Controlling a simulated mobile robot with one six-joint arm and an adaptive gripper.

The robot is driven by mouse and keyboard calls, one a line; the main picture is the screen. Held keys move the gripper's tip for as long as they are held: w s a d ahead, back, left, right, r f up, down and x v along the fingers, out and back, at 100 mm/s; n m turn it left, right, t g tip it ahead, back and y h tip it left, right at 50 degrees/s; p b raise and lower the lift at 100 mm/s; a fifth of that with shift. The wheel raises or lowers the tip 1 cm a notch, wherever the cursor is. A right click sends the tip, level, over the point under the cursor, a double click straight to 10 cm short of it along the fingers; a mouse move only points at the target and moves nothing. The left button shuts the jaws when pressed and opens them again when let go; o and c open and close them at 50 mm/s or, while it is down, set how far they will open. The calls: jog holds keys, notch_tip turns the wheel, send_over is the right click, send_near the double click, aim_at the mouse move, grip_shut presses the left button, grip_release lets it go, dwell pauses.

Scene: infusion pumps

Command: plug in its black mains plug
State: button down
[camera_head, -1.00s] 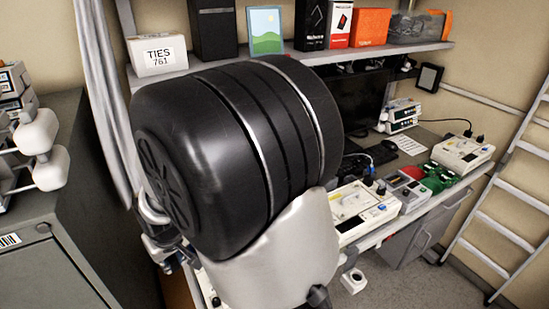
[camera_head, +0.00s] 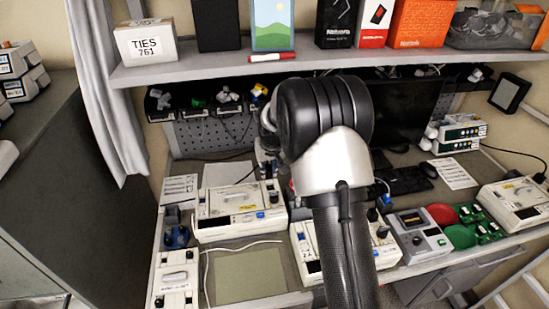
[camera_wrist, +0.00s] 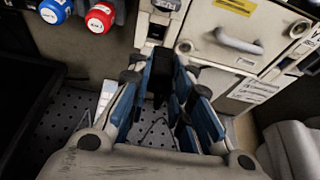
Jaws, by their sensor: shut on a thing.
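My gripper (camera_wrist: 166,72), with blue finger pads, is shut on a dark object that appears to be the black mains plug (camera_wrist: 162,86). The fingers and the darkness between them hide most of it. Just beyond the fingertips in the wrist view is a narrow pale panel (camera_wrist: 157,20) with small dark openings, beside a cream unit (camera_wrist: 235,35) with a handle. I cannot tell whether the plug touches the panel.
Red (camera_wrist: 100,17) and blue (camera_wrist: 54,10) round fittings stick out left of the panel. Cream pumps (camera_head: 237,212) crowd the bench below my arm. A shelf (camera_head: 200,66) with boxes runs close above it. A green-grey mat (camera_head: 250,277) lies bare at the front.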

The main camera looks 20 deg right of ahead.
aim_at(271, 176)
jog(key=shift+w+d+f, duration=0.2)
jog(key=shift+w+d, duration=0.35)
jog(key=shift+w, duration=0.2)
jog(key=shift+d+f+b, duration=0.1)
jog(key=shift+f+b, duration=1.7)
jog(key=shift+f, duration=1.05)
jog(key=shift+f+b, duration=0.7)
jog(key=shift+f, duration=0.35)
jog(key=c, duration=1.4)
grip_release()
jog(key=shift+o, duration=0.2)
notch_tip(271, 176, up, 6)
jog(key=p, duration=0.4)
jog(key=shift+r, duration=0.55)
